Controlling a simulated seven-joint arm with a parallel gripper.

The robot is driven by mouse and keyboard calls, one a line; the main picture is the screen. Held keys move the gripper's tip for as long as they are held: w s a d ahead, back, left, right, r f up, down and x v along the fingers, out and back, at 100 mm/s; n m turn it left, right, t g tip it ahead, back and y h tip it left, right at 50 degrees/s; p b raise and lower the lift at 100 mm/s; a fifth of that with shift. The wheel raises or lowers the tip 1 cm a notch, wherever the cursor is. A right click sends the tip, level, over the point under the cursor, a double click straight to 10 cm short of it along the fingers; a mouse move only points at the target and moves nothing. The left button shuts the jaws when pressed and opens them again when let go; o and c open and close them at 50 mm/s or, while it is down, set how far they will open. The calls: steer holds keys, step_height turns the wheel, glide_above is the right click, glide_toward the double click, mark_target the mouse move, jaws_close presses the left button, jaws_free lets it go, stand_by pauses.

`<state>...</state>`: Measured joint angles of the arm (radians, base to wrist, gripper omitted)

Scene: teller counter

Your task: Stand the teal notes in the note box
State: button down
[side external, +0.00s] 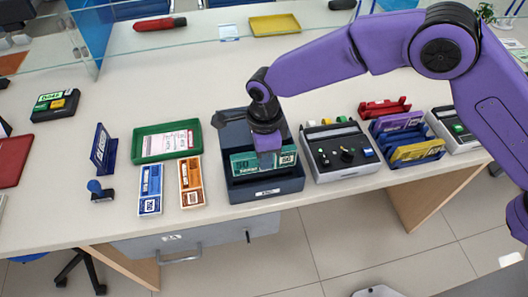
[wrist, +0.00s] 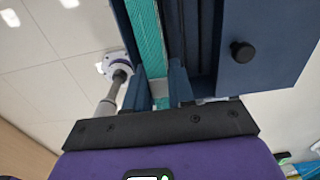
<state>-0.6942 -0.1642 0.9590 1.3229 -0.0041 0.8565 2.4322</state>
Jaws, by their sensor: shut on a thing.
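The note box (side external: 265,188) is dark blue, with its lid raised at the back and a white label on its front. The teal notes (side external: 245,163) stand on edge within its walls, their printed face toward the side camera. The box's front wall hides their lower edge, so I cannot tell whether they touch the floor. My gripper (side external: 268,157) points down over the box and is shut on the teal notes at their top. In the wrist view the teal notes (wrist: 147,38) run up from between my gripper's fingers (wrist: 158,88), beside the dark blue box (wrist: 262,45).
A grey device (side external: 340,150) stands close right of the box; a purple and yellow note rack (side external: 405,140) lies beyond it. The counter's front edge is close below the box.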

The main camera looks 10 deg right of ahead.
steer(key=shift+f, duration=0.1)
stand_by(0.6)
steer(key=shift+f, duration=2.35)
steer(key=shift+f, duration=0.25)
steer(key=shift+f, duration=0.9)
steer(key=c, duration=0.9)
jaws_free()
steer(key=shift+r, duration=3.55)
